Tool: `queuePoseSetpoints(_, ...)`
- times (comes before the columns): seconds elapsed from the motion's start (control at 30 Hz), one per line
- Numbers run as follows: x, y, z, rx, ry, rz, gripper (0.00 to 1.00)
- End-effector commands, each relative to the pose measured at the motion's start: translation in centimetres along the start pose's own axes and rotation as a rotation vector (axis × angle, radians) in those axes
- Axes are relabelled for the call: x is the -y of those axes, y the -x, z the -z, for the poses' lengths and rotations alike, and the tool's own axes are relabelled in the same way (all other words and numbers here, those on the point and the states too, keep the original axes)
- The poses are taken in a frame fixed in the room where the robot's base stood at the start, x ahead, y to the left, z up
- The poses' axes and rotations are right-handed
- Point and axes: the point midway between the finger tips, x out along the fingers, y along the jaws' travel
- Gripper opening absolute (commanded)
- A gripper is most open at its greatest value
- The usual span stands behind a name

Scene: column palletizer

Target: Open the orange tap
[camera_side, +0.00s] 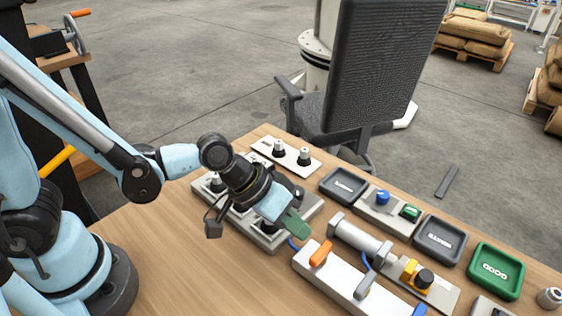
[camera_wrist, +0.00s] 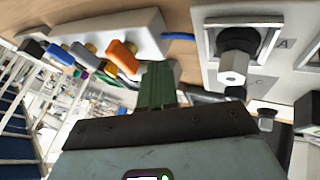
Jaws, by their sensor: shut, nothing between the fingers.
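The orange tap (camera_side: 321,253) is a short lever handle on top of a long white manifold (camera_side: 338,281) on the wooden table. In the wrist view the orange tap (camera_wrist: 123,55) stands just left of my fingertips, on the white manifold (camera_wrist: 120,28). My gripper (camera_side: 297,226) has green fingers, shut and empty, above and to the left of the orange tap in the side view. A small gap shows between fingers and handle in both views. The closed green fingers (camera_wrist: 157,82) point at the manifold side in the wrist view. A grey tap handle (camera_side: 366,284) stands further along the manifold.
A grey panel with black knobs (camera_side: 268,238) lies under my wrist. A white cylinder fixture (camera_side: 360,239) and a yellow-and-black switch panel (camera_side: 418,277) stand behind the manifold. Several trays (camera_side: 343,186) line the far side. The table's left front (camera_side: 190,270) is bare.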

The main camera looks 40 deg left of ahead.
Motion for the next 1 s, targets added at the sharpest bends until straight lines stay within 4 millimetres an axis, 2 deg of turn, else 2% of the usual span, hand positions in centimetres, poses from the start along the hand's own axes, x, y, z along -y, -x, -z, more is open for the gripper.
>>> queuePoseSetpoints(0.1, -1.3, -0.7, 0.0, 0.001, -0.004, -0.001, 0.00)
queuePoseSetpoints(0.3, -2.2, -1.1, 0.0, 0.000, -0.001, 0.000, 0.00)
queuePoseSetpoints(1.0, -2.2, -1.2, 0.2, 0.022, -0.043, -0.022, 0.00)
